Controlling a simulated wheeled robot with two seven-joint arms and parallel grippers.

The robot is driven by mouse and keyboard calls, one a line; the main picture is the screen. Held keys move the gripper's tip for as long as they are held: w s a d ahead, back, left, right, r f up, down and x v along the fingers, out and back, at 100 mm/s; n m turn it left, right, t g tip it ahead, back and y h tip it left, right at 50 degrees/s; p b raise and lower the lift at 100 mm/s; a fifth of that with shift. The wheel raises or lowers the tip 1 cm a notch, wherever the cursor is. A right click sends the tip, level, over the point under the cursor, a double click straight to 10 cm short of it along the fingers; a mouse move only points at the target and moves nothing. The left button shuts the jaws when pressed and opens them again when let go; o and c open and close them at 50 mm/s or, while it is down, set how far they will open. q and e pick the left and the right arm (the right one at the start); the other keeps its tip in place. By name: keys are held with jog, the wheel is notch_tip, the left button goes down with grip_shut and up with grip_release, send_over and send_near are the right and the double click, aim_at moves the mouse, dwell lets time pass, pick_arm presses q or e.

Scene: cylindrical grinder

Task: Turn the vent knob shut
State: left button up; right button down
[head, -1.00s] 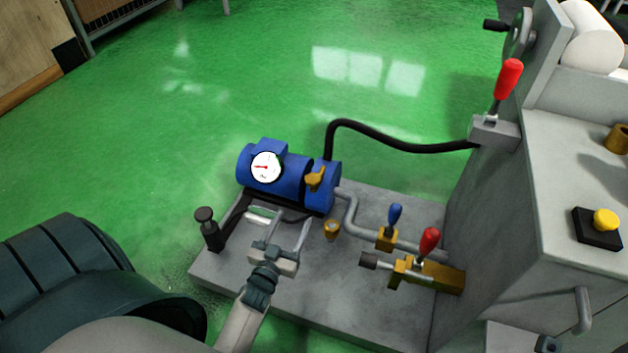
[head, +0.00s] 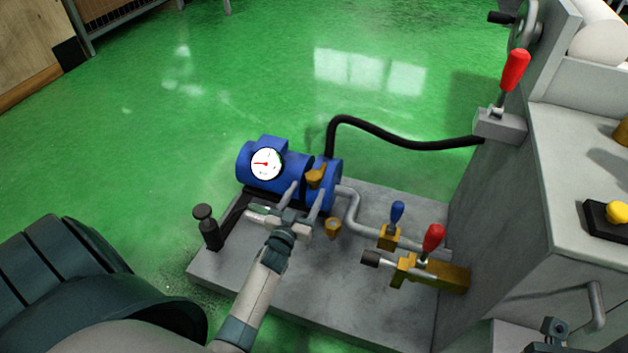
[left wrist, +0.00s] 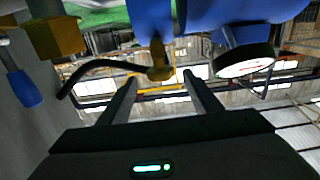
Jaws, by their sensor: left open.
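A brass vent knob (head: 316,176) sits on the front end of the blue pump (head: 270,180). In the left wrist view the brass knob (left wrist: 160,62) hangs below the blue body, just beyond the fingertips and in line with the gap between them. My left gripper (head: 306,190) is open and empty, with its two fingers pointing at the knob from the near side. In the left wrist view the left gripper (left wrist: 160,78) shows both fingers apart. I cannot tell whether either finger touches the knob.
A white gauge (head: 266,164) is on the pump. A brass cup (head: 332,228), a blue-handled valve (head: 397,212) and a red-handled valve (head: 433,238) stand to the right. A black hose (head: 400,143) runs behind to the grey machine (head: 500,200). A black post (head: 207,228) stands at left.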

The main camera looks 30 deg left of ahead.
aim_at(311, 184)
pick_arm(q)
jog(key=b+x, duration=0.1)
jog(key=x, duration=0.6)
jog(key=shift+w+b, duration=0.1)
jog(key=shift+b, duration=0.3)
jog(key=c, duration=1)
